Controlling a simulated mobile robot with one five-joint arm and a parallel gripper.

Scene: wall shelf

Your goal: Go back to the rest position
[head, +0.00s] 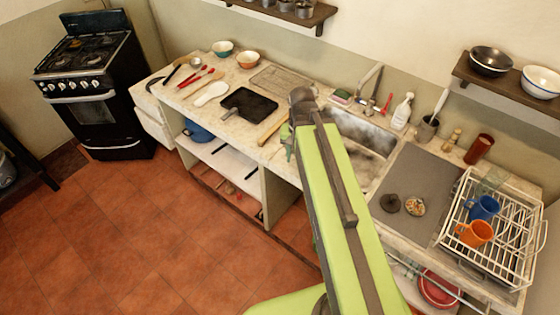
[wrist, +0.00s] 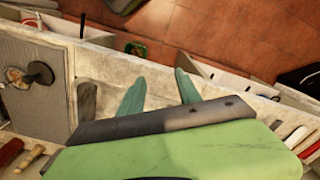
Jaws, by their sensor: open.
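My gripper (wrist: 159,92) shows in the wrist view as two teal fingers spread apart, with nothing between them. They point over the counter's front edge toward the tiled floor. In the head view my green arm reaches away from the camera over the counter (head: 228,87). There the gripper (head: 287,142) is small and partly hidden behind the arm's dark end, beside the sink (head: 365,138). I cannot tell whether the fingers touch the counter.
A dish rack (head: 540,232) holds a blue mug (head: 483,207) and an orange mug (head: 474,234). A wall shelf (head: 509,83) carries two bowls. A black pan (head: 249,102) and a wooden rolling pin (head: 272,128) lie left of the arm.

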